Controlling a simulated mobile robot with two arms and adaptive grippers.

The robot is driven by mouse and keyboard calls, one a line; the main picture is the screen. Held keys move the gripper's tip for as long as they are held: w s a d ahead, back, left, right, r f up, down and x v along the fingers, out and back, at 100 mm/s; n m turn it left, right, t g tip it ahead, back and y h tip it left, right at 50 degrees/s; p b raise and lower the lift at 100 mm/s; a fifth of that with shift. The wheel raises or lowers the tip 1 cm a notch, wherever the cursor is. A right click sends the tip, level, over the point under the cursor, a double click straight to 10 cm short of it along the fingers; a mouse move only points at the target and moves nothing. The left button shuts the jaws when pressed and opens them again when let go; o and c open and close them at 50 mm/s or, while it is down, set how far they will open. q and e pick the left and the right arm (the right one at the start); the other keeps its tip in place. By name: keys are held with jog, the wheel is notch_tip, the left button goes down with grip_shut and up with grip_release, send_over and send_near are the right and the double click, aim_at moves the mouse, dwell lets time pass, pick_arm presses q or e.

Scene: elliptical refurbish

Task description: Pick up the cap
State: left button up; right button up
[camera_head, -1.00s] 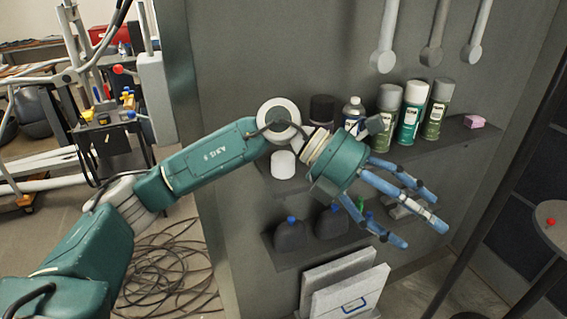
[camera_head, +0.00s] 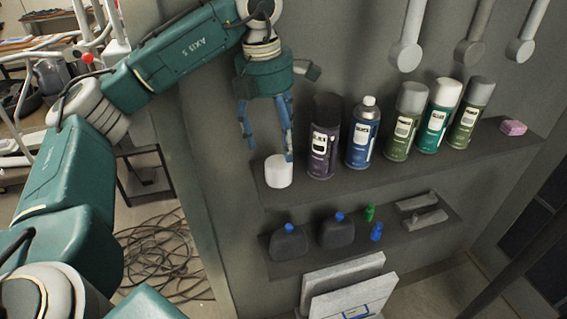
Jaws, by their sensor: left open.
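A white cap (camera_head: 279,172) stands at the left end of the upper shelf, left of a dark purple spray can. My left gripper (camera_head: 268,150) hangs from above with its blue fingers pointing down. Its fingers are spread and empty. One fingertip overlaps the cap's right upper edge in the picture; I cannot tell whether it touches. Another finger is to the left of and above the cap. My right gripper is not in view.
Several spray cans (camera_head: 363,132) stand in a row on the upper shelf (camera_head: 400,170), with a pink block (camera_head: 513,128) at its right end. The lower shelf (camera_head: 380,242) holds dark bottles (camera_head: 338,231). Cables (camera_head: 155,262) lie on the floor at left.

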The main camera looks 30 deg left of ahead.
aim_at(278, 162)
pick_arm(q)
notch_tip(278, 162, down, 2)
jog(key=shift+s+a+f, duration=0.1)
jog(key=shift+f, duration=0.1)
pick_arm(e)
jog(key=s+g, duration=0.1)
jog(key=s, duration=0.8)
pick_arm(q)
jog(key=f, duration=0.1)
jog(key=f+p, duration=0.1)
jog(key=f, duration=0.1)
jog(key=f+p, duration=0.1)
jog(key=shift+w+f, duration=0.2)
jog(key=shift+w, duration=0.2)
jog(key=shift+f, duration=0.25)
jog(key=shift+w, duration=0.1)
jog(key=c, duration=0.7)
jog(key=shift+c, duration=0.6)
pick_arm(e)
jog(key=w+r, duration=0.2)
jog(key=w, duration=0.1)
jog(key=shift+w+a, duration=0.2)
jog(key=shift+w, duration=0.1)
